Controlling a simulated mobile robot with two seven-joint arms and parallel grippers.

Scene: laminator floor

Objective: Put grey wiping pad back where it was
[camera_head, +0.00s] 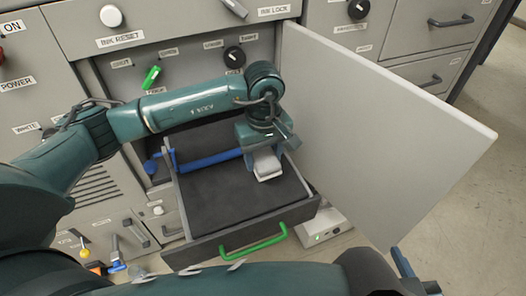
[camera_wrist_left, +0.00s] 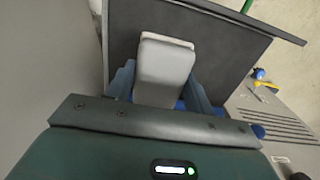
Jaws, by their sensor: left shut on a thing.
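The grey wiping pad (camera_head: 267,168) is a pale block with a light top, held over the dark open drawer (camera_head: 215,208) near its right side. My left gripper (camera_head: 264,150) points down and is shut on the pad. In the left wrist view the pad (camera_wrist_left: 165,65) sits between the two blue fingers, with the drawer floor (camera_wrist_left: 215,25) behind it. Whether the pad touches the drawer floor I cannot tell. My right gripper (camera_head: 416,275) shows only partly at the lower right edge, and its opening is unclear.
The drawer has a green handle (camera_head: 252,238) at its front. A blue bar (camera_head: 205,162) crosses its back. A large open grey door (camera_head: 380,130) stands close on the right. A white box (camera_head: 320,232) lies on the floor beside the drawer. Switches and knobs line the panel behind.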

